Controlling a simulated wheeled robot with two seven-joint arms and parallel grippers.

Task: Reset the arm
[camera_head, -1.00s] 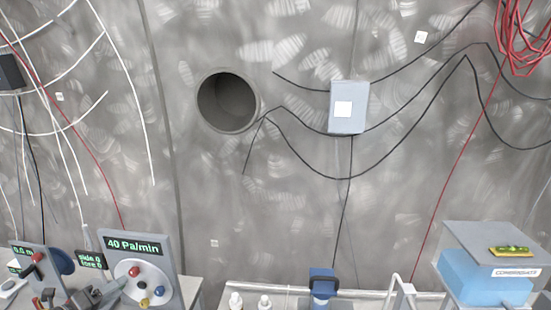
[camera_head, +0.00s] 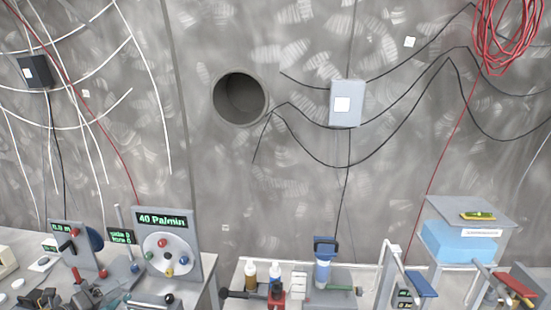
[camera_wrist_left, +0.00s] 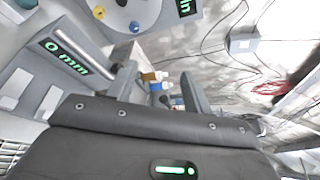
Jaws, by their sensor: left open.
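My left gripper (camera_head: 114,286) is at the lower left of the head view, low in front of the instrument panels. In the left wrist view its two grey fingers (camera_wrist_left: 160,92) stand apart with nothing held between them. Bottles and tools on the bench show beyond the gap. My right gripper is not clearly in the head view.
A grey panel reading 40 Pa/min (camera_head: 168,240) and a smaller panel with a red knob (camera_head: 83,248) stand close by my left gripper. Bottles (camera_head: 250,272) and a blue-topped tool (camera_head: 324,262) stand mid-bench. A box with a blue block (camera_head: 460,243) is at right.

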